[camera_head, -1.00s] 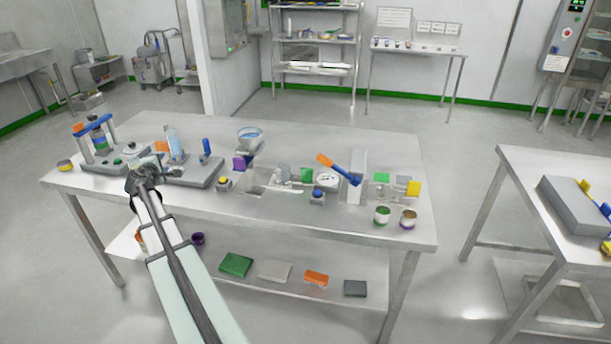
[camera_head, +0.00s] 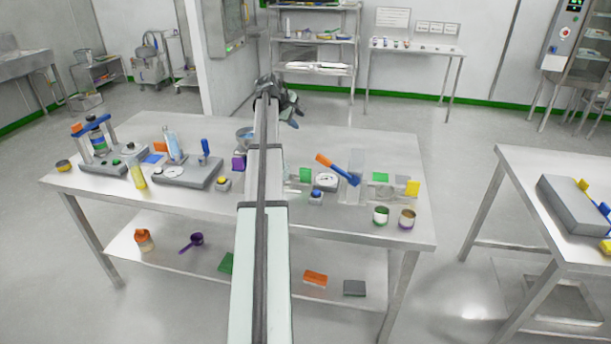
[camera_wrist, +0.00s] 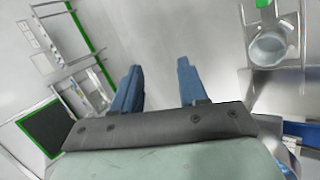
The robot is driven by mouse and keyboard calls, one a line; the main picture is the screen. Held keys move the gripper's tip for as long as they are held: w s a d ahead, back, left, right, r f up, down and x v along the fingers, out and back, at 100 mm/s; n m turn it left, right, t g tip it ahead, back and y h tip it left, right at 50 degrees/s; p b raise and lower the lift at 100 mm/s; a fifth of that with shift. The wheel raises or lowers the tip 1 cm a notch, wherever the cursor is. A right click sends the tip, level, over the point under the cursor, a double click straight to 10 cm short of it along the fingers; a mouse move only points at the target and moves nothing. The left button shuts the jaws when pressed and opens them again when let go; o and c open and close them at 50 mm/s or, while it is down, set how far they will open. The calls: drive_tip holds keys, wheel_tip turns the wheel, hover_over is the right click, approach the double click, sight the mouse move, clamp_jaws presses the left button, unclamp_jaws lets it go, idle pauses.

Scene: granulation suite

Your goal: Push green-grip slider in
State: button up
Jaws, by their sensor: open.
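Two green pieces could be the slider's grip, and I cannot tell which: a green block (camera_head: 305,175) beside the round white dial at mid-table, and a flatter green piece (camera_head: 381,177) right of the blue lever. The slider's body and how far it sticks out are not clear. My gripper (camera_head: 292,112) is raised over the table's far edge, behind and above both pieces. In the wrist view its two blue fingers (camera_wrist: 158,72) stand apart with nothing between them. My arm hides part of the mid-table.
A purple block (camera_head: 238,163) and a bowl (camera_head: 244,137) stand close by my arm's left.

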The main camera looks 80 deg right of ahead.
sight(305, 169)
drive_tip(key=s+a+f+n+t+y, duration=0.3)
drive_tip(key=s+a+f+n+y, duration=0.15)
drive_tip(key=a+f+y, duration=0.2)
drive_tip(key=shift+m+y, duration=0.45)
wheel_tip(305, 169, down, 13)
drive_tip(key=shift+s+d, duration=0.1)
drive_tip(key=shift+s, duration=0.05)
clamp_jaws()
idle(0.5)
